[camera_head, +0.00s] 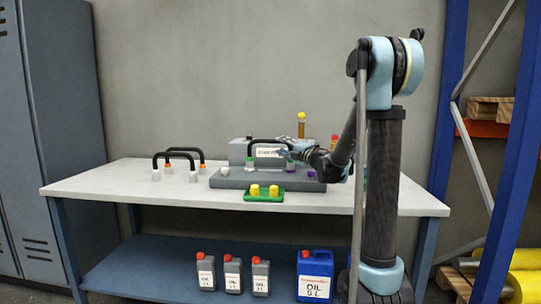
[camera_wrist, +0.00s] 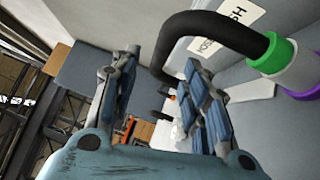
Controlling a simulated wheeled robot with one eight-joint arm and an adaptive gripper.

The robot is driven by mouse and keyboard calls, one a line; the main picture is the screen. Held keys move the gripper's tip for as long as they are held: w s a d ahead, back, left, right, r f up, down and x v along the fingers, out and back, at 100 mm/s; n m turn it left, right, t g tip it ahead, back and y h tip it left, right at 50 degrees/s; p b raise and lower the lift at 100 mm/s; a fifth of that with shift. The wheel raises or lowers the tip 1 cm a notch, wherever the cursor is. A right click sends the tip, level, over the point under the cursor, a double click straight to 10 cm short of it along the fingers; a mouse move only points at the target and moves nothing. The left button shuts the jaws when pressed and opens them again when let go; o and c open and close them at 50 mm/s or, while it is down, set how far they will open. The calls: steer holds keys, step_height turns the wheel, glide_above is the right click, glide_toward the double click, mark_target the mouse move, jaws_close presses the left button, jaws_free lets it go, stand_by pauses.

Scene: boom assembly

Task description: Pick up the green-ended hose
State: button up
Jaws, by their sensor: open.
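The green-ended hose (camera_head: 268,140) is a black arch standing on the grey block (camera_head: 230,181) on the table. Its left end has a green collar in the head view. The wrist view shows the hose (camera_wrist: 205,24) close up, with a green collar (camera_wrist: 275,55) above a pale fitting and a purple ring (camera_wrist: 303,91). My gripper (camera_head: 287,153) is at the right part of the arch in the head view. In the wrist view my gripper (camera_wrist: 162,60) is open, and part of the arch shows between and beyond the fingers. Contact cannot be told.
A green tray (camera_head: 263,199) with yellow parts lies in front of the block. A labelled grey box (camera_head: 237,151) is behind the hose. An amber-coloured cylinder (camera_head: 301,127) stands at the back.

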mark_target(273, 142)
steer(key=shift+x, duration=3.6)
steer(key=shift+f, duration=0.15)
steer(key=shift+c, duration=0.4)
jaws_close()
